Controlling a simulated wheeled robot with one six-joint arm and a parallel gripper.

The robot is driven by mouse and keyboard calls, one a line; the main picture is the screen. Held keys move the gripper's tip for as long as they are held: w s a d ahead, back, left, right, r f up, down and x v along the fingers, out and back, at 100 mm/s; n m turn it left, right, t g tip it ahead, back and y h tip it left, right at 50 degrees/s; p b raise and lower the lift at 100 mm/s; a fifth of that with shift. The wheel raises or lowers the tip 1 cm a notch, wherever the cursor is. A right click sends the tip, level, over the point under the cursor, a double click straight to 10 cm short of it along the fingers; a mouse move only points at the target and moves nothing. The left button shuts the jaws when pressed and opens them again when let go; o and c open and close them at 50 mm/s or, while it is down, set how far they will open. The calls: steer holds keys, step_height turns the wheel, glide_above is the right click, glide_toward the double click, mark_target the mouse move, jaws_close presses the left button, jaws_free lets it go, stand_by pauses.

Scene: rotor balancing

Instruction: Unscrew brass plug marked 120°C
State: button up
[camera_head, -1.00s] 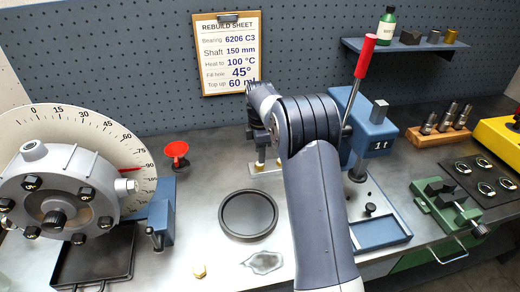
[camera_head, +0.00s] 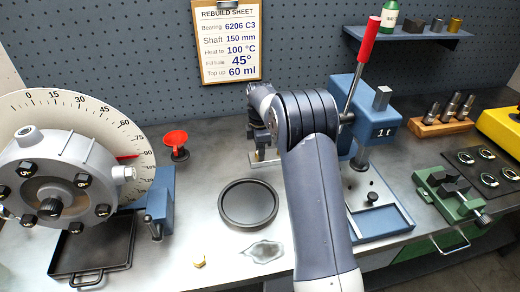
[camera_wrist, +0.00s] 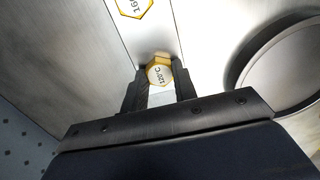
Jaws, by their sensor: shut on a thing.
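The brass hex plug marked 120°C (camera_wrist: 159,71) sits between the dark jaws of my gripper (camera_wrist: 160,83) in the wrist view. The jaws are shut on its sides and its marked face shows. Behind it is a pale metal strip (camera_wrist: 125,45); I cannot tell whether the plug is seated in it. A second brass plug (camera_wrist: 133,6), its mark starting with 16, is beside it at the top edge, partly cut off. In the head view my arm hides most of the gripper and the plugs, and only part of the strip (camera_head: 262,157) shows.
A round dark pan (camera_head: 248,222) lies close by, also at the right of the wrist view (camera_wrist: 285,65). A loose brass piece (camera_head: 199,261) and a shiny puddle (camera_head: 262,251) are in front. A blue press (camera_head: 372,125) stands right, a grey housing (camera_head: 60,175) left.

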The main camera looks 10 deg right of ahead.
steer(key=shift+c, duration=0.7)
steer(key=shift+r+n+p, duration=0.1)
steer(key=shift+n+p, duration=0.25)
steer(key=shift+n, duration=0.45)
steer(key=n+p, duration=0.1)
steer(key=n, duration=0.5)
steer(key=shift+p, duration=0.3)
steer(key=shift+n, duration=1.4)
steer(key=shift+n+p, duration=0.35)
steer(key=shift+n, duration=0.35)
steer(key=n, duration=0.3)
steer(key=shift+n, duration=0.3)
